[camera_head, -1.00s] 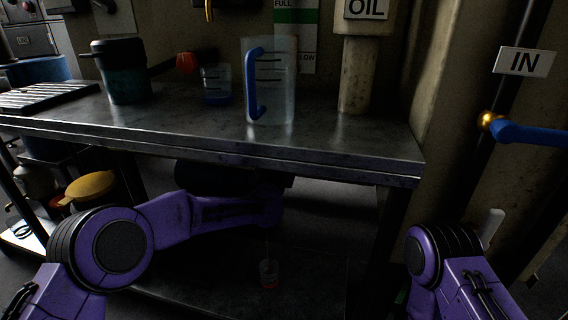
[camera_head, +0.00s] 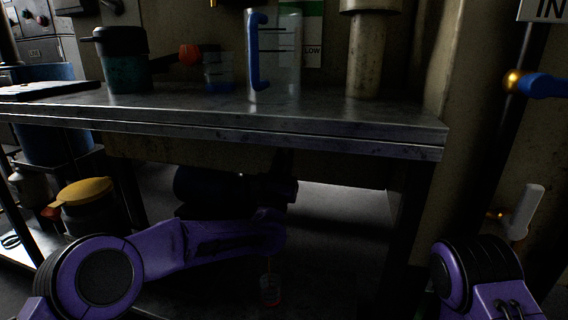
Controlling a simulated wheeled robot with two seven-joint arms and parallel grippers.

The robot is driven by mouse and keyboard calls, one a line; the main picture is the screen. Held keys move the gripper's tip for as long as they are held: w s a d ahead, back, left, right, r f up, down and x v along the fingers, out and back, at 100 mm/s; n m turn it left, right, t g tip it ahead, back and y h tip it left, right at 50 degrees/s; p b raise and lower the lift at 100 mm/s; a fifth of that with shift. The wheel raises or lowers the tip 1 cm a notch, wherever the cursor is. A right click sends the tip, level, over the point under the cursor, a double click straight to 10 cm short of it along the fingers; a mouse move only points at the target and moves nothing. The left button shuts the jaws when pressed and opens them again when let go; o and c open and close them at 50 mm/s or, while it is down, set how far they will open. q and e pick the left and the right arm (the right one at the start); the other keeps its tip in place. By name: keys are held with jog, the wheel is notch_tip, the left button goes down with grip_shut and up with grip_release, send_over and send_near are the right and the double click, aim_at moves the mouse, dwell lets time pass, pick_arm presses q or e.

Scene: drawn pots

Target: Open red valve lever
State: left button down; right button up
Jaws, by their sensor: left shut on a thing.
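No red valve lever shows clearly in the head view. My left arm reaches in from the left under the metal table, and my left gripper (camera_head: 288,187) is in dark shadow there. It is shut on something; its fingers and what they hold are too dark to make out. A small clear cup with a red bottom (camera_head: 270,291) stands low beneath my left wrist, with a thin reddish line above it. A blue lever on a brass fitting (camera_head: 541,85) and a white lever (camera_head: 526,211) are at the right wall. My right gripper is out of view.
The metal table (camera_head: 330,118) spans the view above my left arm. On it stand a dark pot (camera_head: 124,62), a blue-handled jug (camera_head: 279,50) and a small beaker (camera_head: 218,72). A yellow-lidded container (camera_head: 84,194) is at the lower left.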

pick_arm(q)
jog(key=c, duration=1.1)
grip_release()
jog(key=shift+s, duration=0.1)
jog(key=p+v, duration=0.2)
jog(key=v, duration=0.8)
jog(key=shift+s+a+f+p, duration=0.1)
jog(key=shift+s+p, duration=0.05)
jog(key=shift+p, duration=0.25)
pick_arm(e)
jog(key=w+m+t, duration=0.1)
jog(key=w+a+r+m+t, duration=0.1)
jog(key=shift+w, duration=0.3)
